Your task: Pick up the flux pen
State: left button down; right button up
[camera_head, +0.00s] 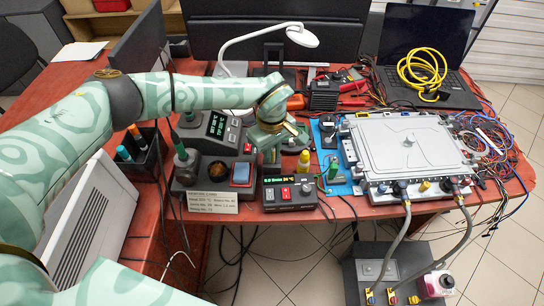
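I cannot tell for sure which thing is the flux pen. Pen-like items with teal and orange ends (130,143) stand in a dark holder at the left of the red table. A small yellow-topped bottle (304,160) and a green upright item (333,171) stand near the table's middle. My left gripper (270,153) points down behind the soldering station and the small control box, left of the yellow-topped bottle. Its fingertips are small and partly hidden, so I cannot tell whether they are open or hold anything. My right gripper is not in view.
A soldering station (213,172) and a control box (289,191) crowd the front middle. A large metal unit with hoses (411,150) fills the right. A lamp (302,36), a laptop with yellow cable (422,73) and loose wires stand behind. Little table is free.

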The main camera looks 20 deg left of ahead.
pick_arm(q)
notch_tip(320, 180, up, 10)
jog(key=shift+p, duration=1.2)
jog(key=shift+s, duration=0.1)
